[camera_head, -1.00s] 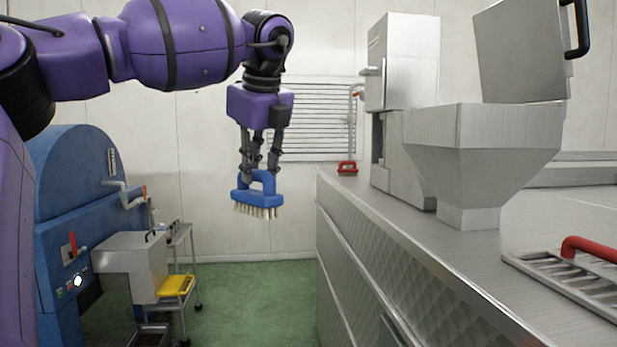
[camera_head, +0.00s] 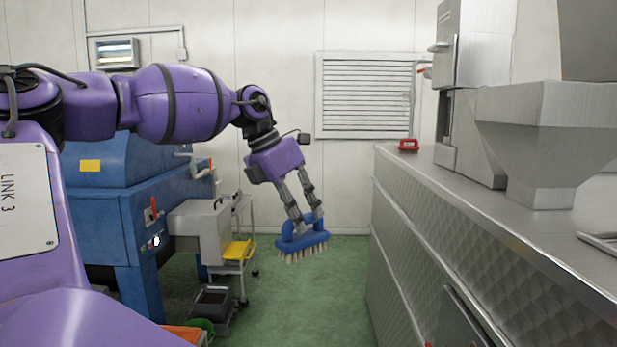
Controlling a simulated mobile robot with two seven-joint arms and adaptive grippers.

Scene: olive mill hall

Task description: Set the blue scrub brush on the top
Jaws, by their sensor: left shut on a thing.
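The blue scrub brush (camera_head: 303,242) has a loop handle and pale bristles that point down. My left gripper (camera_head: 303,224) is shut on its handle and holds it in the air, slightly tilted, over the green floor. The brush is left of the steel counter and lower in the picture than the counter top (camera_head: 440,180), apart from it. My right gripper is not in view.
A steel hopper (camera_head: 545,130) and upright machine stand on the counter. A blue machine (camera_head: 110,210) and a small cart with a yellow tray (camera_head: 238,250) are at left.

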